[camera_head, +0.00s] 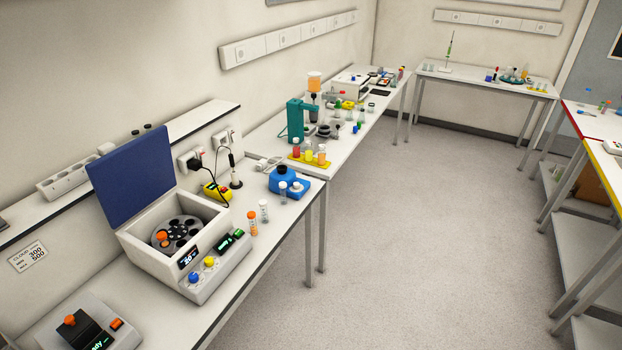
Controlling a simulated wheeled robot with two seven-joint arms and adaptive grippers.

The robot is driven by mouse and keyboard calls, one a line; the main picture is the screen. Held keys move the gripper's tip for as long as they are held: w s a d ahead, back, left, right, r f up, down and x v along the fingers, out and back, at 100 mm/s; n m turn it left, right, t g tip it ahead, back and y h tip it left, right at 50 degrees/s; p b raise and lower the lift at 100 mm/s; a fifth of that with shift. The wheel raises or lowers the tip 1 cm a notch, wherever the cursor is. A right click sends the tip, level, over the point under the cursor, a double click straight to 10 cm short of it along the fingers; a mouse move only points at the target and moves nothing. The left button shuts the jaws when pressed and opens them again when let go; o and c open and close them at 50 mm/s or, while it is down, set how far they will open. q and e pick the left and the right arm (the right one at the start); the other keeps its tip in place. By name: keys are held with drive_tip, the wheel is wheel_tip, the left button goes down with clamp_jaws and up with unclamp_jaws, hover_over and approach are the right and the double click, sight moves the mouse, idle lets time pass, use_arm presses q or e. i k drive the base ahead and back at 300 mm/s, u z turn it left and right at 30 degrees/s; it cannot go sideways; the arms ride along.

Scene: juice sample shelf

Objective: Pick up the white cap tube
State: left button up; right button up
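A small tube with a white cap (264,212) stands upright on the near left bench, close to its front edge. A tube with an orange cap (252,224) stands just to its left and nearer. Another pale-capped tube (283,194) stands farther back, in front of the blue device; its exact cap colour is hard to tell. Neither of my grippers shows in this view.
An open-lidded centrifuge (217,280) fills the bench left of the tubes. A blue device (293,186) is behind them, and a yellow rack of colored tubes (308,162) is farther along. A small device (85,325) sits nearest. The floor (415,230) is clear.

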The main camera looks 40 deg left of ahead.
sight(282, 185)
drive_tip(key=u, duration=0.25)
drive_tip(key=i, duration=1.25)
drive_tip(key=u, duration=1.5)
drive_tip(key=i, duration=0.8)
drive_tip(key=u, duration=0.9)
